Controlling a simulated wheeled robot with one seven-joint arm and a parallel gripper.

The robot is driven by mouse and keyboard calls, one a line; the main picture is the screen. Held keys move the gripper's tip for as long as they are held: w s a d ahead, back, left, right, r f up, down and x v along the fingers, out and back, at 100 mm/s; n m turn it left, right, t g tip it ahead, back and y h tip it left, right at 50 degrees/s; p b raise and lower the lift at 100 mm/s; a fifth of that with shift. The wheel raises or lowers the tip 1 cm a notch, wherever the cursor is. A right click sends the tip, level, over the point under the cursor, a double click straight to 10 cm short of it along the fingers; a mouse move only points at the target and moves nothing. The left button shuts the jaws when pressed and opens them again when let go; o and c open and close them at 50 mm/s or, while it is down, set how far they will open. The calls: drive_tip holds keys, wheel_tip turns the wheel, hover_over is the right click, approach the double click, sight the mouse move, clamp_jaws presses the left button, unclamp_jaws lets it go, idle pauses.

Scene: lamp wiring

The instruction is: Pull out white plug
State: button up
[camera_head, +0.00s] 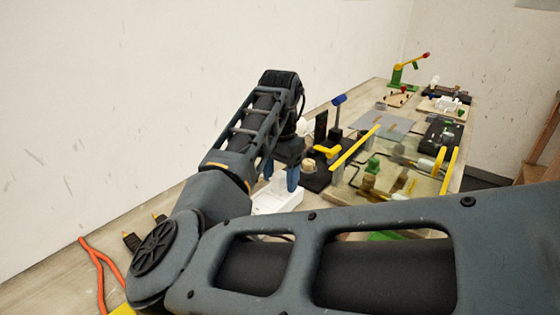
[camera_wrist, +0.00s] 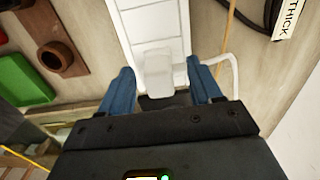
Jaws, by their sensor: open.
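The white plug (camera_wrist: 158,72) sits at the near end of a white power strip (camera_wrist: 152,25) in the wrist view, with a white cord curving off to its right. My gripper (camera_wrist: 160,82) is open, its two blue fingers on either side of the plug, with gaps visible between. Whether the fingers are at the plug's height cannot be told. In the head view my gripper (camera_head: 281,180) points down over the white strip (camera_head: 277,199). The plug cannot be made out there, and my arm covers part of the strip.
A black cable (camera_wrist: 262,14) lies at upper right. In the head view, a clear box with yellow bars (camera_head: 355,146) stands right of my gripper; an orange cord (camera_head: 97,262) lies at left.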

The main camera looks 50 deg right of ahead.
sight(280, 173)
drive_tip(key=shift+f, duration=0.6)
clamp_jaws()
idle(0.6)
drive_tip(key=shift+r+p, duration=0.7)
drive_tip(key=shift+p, duration=0.1)
idle(0.4)
drive_tip(key=shift+r+p, duration=2.05)
drive_tip(key=shift+r, duration=0.1)
